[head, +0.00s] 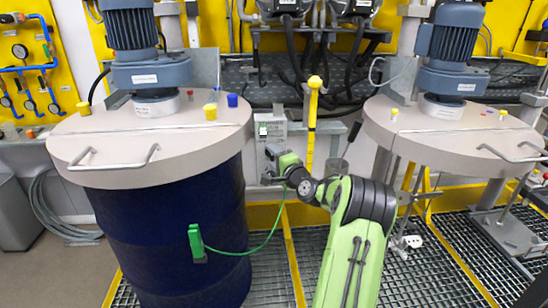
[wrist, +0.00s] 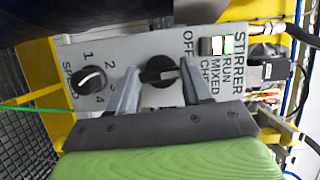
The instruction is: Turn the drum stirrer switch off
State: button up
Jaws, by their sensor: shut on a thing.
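The stirrer control box (wrist: 140,50) is a grey panel with the labels STIRRER, OFF and RUN, and it appears rotated in the wrist view. The black rotary stirrer switch (wrist: 160,72) sits near the OFF and RUN labels; which label it points at I cannot tell. My gripper (wrist: 158,75) has a finger on each side of this switch and is shut on it. In the head view the control box (head: 270,131) stands between the two drums, with my gripper (head: 270,153) at its front. The switch is hidden there.
A dark blue drum (head: 175,235) with a grey lid stands close on the left. A yellow post (head: 312,120) rises just right of the box. Another lidded stirrer (head: 460,125) stands at right.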

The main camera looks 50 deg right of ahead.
jog(key=n+g, duration=0.1)
jog(key=n, duration=0.2)
jog(key=shift+a+n+g+b, duration=0.1)
jog(key=shift+n+g+b, duration=0.25)
jog(key=shift+n+g, duration=0.85)
jog(key=shift+n, duration=0.3)
jog(key=o, duration=1.1)
jog(key=shift+c, duration=0.2)
jog(key=shift+r, duration=0.1)
jog(key=v, duration=1.5)
jog(key=shift+s+a, duration=0.2)
jog(key=shift+s, duration=0.15)
